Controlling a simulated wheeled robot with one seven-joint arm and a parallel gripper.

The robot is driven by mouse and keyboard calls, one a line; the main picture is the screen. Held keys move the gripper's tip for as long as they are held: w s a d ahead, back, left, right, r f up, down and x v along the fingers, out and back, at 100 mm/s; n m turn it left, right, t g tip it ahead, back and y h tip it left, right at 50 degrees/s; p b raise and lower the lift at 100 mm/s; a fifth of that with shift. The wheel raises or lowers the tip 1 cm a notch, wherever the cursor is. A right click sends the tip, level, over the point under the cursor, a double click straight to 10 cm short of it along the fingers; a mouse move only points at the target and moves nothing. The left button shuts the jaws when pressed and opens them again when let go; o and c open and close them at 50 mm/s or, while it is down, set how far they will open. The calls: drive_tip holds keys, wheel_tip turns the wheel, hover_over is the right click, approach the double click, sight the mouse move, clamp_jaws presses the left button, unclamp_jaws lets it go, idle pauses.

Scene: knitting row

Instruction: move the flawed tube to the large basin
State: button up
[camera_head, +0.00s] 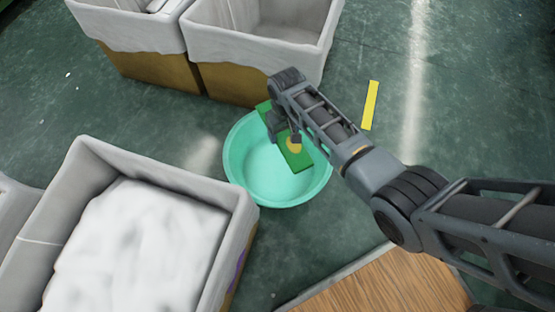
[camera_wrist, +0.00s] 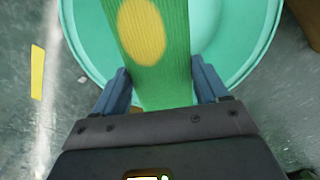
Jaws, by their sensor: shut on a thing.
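The flawed tube (camera_head: 296,157) is a green knitted strip with a yellow oval patch. My gripper (camera_head: 283,134) is shut on it and holds it over the large basin (camera_head: 243,172), a round turquoise tub on the floor. In the wrist view the tube (camera_wrist: 168,70) lies between the two blue-grey fingers of my gripper (camera_wrist: 160,90), its patch beyond the fingertips. The basin (camera_wrist: 228,45) shows beneath it, and the part of it that shows is empty. In the head view my arm hides part of the tube and the basin's right side. The height of the tube above the basin is hard to tell.
A lined bin with white cloth (camera_head: 135,250) stands at the lower left, close to the basin. Two lined bins stand behind, one of them at the top middle (camera_head: 230,55). A wooden surface (camera_head: 385,285) is at the lower right. A yellow floor strip (camera_head: 370,105) lies right of the basin.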

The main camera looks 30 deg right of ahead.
drive_tip(key=shift+f+b, duration=1.85)
drive_tip(key=shift+f, duration=0.35)
drive_tip(key=o, duration=1)
drive_tip(key=shift+o, duration=0.2)
drive_tip(key=shift+r+p, duration=2.2)
drive_tip(key=shift+r, duration=1.75)
